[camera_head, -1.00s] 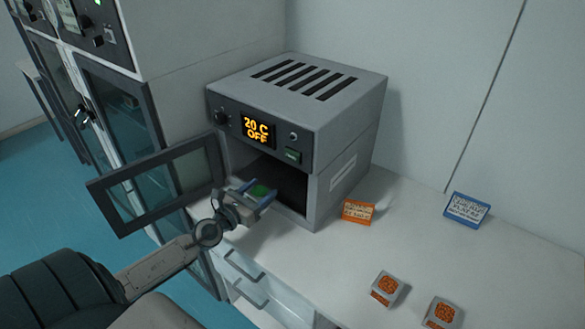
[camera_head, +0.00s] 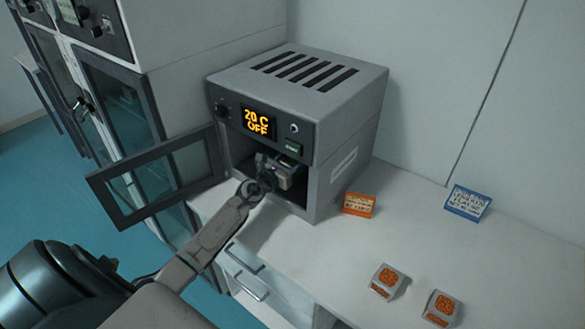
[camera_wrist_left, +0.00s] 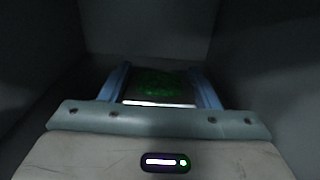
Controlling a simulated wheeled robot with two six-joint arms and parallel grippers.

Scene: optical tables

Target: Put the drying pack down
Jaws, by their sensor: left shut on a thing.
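My left gripper (camera_head: 284,174) reaches through the open front of a grey oven (camera_head: 345,134), whose display reads 20 C OFF. In the left wrist view my left gripper (camera_wrist_left: 160,97) has its two blue fingers on either side of a green-topped pack (camera_wrist_left: 158,84), the drying pack, and is shut on it. The pack is inside the dark oven chamber. Its underside is hidden, so I cannot tell whether it touches the chamber floor. My right gripper is not in view.
The oven's glazed door (camera_head: 163,178) hangs open to the left, close to my left arm. Two small orange-marked packs (camera_head: 387,282) (camera_head: 441,308) sit on the white bench (camera_head: 480,265). An orange card (camera_head: 358,204) and a blue card (camera_head: 468,204) stand near the oven and wall.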

